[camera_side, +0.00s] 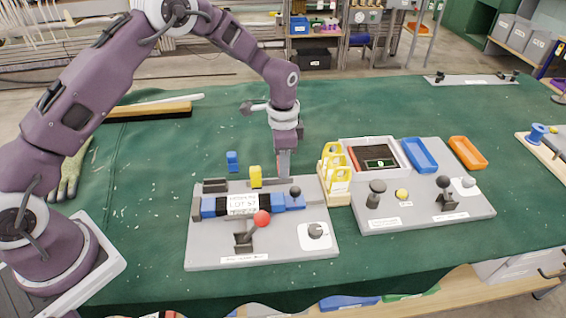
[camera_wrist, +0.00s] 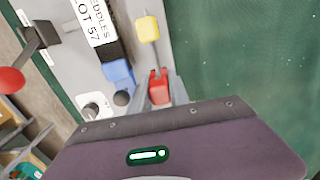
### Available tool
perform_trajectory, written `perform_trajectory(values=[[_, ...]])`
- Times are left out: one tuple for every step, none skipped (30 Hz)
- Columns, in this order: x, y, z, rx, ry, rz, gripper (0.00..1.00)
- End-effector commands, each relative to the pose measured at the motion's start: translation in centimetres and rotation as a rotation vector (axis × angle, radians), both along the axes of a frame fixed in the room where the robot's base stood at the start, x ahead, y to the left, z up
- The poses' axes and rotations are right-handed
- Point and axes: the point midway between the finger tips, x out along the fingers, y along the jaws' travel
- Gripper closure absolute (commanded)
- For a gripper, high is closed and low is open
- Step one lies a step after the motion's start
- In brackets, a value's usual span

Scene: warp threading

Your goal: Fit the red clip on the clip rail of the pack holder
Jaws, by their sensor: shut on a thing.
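My gripper (camera_side: 284,165) points down at the back right part of the grey pack holder (camera_side: 205,250). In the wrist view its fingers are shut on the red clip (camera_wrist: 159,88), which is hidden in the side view. A yellow clip (camera_side: 255,176) stands behind the pack; it also shows in the wrist view (camera_wrist: 148,28). A thin grey bar, apparently the clip rail (camera_wrist: 155,57), runs from the yellow clip toward the red one. I cannot tell whether the red clip is seated on it. The blue pack (camera_side: 209,207) with a white label lies in the holder.
A red-knobbed lever (camera_side: 262,218) stands in front of the pack. A blue clip (camera_side: 232,160) is on the green cloth behind the holder. A yellow rack (camera_side: 335,175) stands close on the right, beside a second grey board (camera_side: 405,218). The cloth behind is mostly clear.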

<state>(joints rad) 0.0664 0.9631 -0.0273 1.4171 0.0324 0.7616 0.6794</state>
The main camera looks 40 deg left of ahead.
Motion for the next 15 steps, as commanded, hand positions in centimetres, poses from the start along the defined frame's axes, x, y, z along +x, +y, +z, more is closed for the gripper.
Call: perform_trajectory(values=[[0.01,0.01,0.01,0.0,0.0,0.0,1.0],[0.01,0.01,0.01,0.0,0.0,0.0,1.0],[0.01,0.01,0.01,0.0,0.0,0.0,1.0],[0.01,0.01,0.01,0.0,0.0,0.0,1.0],[0.01,0.01,0.01,0.0,0.0,0.0,1.0],[0.01,0.01,0.01,0.0,0.0,0.0,1.0],[0.01,0.01,0.01,0.0,0.0,0.0,1.0],[0.01,0.01,0.0,0.0,0.0,0.0,1.0],[0.01,0.01,-0.04,0.0,0.0,0.0,1.0],[0.01,0.02,-0.09,0.0,0.0,0.0,1.0],[0.01,0.02,-0.15,0.0,0.0,0.0,1.0],[0.01,0.02,-0.27,0.0,0.0,0.0,1.0],[0.01,0.02,-0.38,0.0,0.0,0.0,1.0],[0.01,0.02,-0.49,0.0,0.0,0.0,1.0],[0.0,0.03,-0.63,0.0,0.0,0.0,1.0]])
